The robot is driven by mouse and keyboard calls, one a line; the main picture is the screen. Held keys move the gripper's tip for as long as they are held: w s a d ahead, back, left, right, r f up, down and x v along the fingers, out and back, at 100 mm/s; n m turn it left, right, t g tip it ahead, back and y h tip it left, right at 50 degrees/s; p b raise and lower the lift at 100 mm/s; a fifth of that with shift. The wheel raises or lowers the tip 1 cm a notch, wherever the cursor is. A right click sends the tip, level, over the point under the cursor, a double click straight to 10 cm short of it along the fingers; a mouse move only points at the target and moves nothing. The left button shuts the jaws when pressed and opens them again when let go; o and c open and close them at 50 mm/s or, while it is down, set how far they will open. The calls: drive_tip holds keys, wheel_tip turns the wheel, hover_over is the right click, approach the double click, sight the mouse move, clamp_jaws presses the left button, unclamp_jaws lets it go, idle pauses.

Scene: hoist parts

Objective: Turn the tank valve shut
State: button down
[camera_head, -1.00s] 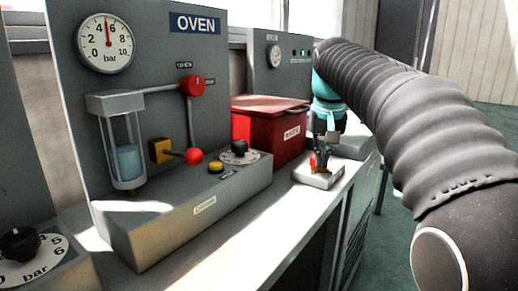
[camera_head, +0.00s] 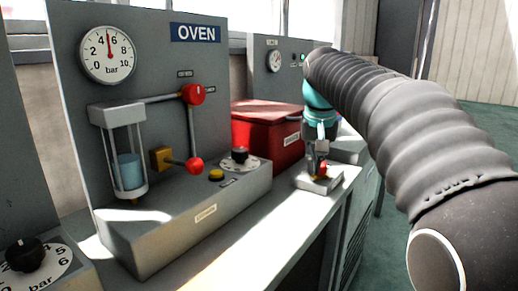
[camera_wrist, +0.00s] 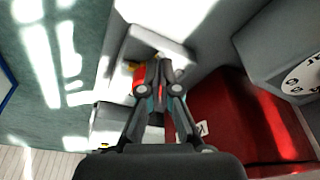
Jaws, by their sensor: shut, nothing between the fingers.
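On the oven panel, a clear tank (camera_head: 128,165) with blue liquid stands in a grey frame. A red-knobbed lever (camera_head: 194,166) extends from a yellow block (camera_head: 160,158) beside it; a second red fitting (camera_head: 193,94) sits higher on the pipe. I cannot tell which of these is the tank valve. My gripper (camera_head: 316,170) is away to the right, pointing down at a small pale block (camera_head: 322,186) with a red and yellow part. In the wrist view my gripper (camera_wrist: 160,72) is shut and empty, close over that part, which the fingers partly hide; contact is unclear.
A red lidded box (camera_head: 265,130) stands behind the bench's right part, close to my gripper. A round gauge (camera_head: 107,54) reads about 5 bar. A black knob (camera_head: 239,156) and a yellow button (camera_head: 216,175) are on the grey console. The bench front strip is clear.

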drive_tip(key=shift+s, duration=0.1)
idle(0.4)
drive_tip(key=shift+s+a, duration=0.2)
drive_tip(key=shift+s, duration=0.05)
drive_tip(key=shift+w+v, duration=0.25)
drive_tip(key=shift+v, duration=0.7)
drive_tip(key=shift+w+v, duration=0.2)
drive_tip(key=shift+v, duration=0.8)
drive_tip(key=shift+w+v, duration=0.25)
drive_tip(key=shift+v, duration=0.7)
drive_tip(key=shift+r, duration=0.2)
drive_tip(key=m, duration=0.4)
drive_tip(key=w+m+g+h, duration=0.1)
drive_tip(key=m, duration=0.3)
drive_tip(key=m+h, duration=0.1)
drive_tip(key=m, duration=0.3)
drive_tip(key=shift+w+a+r+g, duration=0.15)
drive_tip(key=shift+a+r+g, duration=0.15)
drive_tip(key=shift+r, duration=0.05)
